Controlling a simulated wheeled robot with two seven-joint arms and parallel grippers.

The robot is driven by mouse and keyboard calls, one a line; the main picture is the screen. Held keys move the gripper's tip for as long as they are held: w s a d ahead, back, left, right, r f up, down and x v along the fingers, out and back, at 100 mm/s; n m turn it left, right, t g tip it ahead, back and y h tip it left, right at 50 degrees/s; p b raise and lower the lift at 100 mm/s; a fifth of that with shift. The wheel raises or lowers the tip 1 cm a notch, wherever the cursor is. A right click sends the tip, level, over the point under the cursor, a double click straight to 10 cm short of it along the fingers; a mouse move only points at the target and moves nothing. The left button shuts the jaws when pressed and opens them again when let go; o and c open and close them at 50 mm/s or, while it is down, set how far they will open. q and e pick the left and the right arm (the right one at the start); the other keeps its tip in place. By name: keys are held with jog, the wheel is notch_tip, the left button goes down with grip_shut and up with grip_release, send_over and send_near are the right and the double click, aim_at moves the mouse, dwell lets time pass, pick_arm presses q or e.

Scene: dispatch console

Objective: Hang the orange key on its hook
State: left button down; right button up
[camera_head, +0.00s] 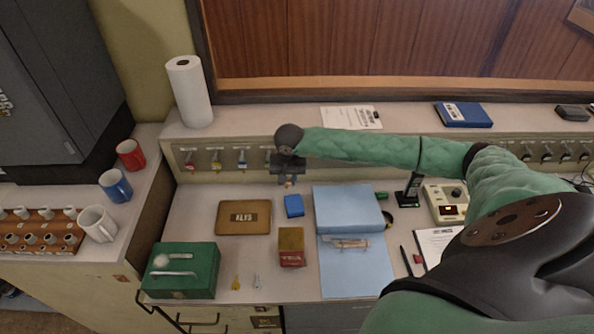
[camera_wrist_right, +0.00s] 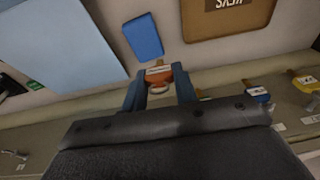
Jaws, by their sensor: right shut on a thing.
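My right gripper (camera_head: 288,176) is in front of the key panel (camera_head: 172,158) at the back of the desk. In the right wrist view its two blue-grey fingers (camera_wrist_right: 159,90) are shut on the orange key (camera_wrist_right: 158,76), whose orange tag with a pale label shows between the fingertips. In the head view only a small bit of the key (camera_head: 290,183) shows below the gripper. Red, yellow and blue tagged keys hang on the panel just left of the gripper. The hook behind the gripper is hidden by it. My left gripper is not in view.
Below the gripper lie a blue box (camera_head: 294,206), a brown KEYS case (camera_head: 244,217) and a blue binder (camera_head: 347,209). A paper roll (camera_head: 189,92) stands on the ledge. More hooks (camera_head: 545,153) are far right.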

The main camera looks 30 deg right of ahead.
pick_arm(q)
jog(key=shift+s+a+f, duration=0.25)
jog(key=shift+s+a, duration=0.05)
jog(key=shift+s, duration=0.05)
pick_arm(e)
jog(key=w+d, duration=0.4)
jog(key=d, duration=0.2)
jog(key=shift+d+f+h, duration=0.15)
jog(key=shift+f+h, duration=0.15)
jog(key=shift+f, duration=0.1)
dwell(0.7)
pick_arm(q)
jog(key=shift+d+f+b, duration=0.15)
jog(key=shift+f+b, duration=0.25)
jog(key=shift+b, duration=0.15)
pick_arm(e)
jog(key=shift+w+d+r, duration=0.1)
jog(key=shift+w+d, duration=0.05)
jog(key=shift+w, duration=0.05)
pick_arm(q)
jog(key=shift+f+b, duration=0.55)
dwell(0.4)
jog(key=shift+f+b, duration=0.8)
pick_arm(e)
jog(key=shift+w+d, duration=0.45)
jog(key=shift+w, duration=0.1)
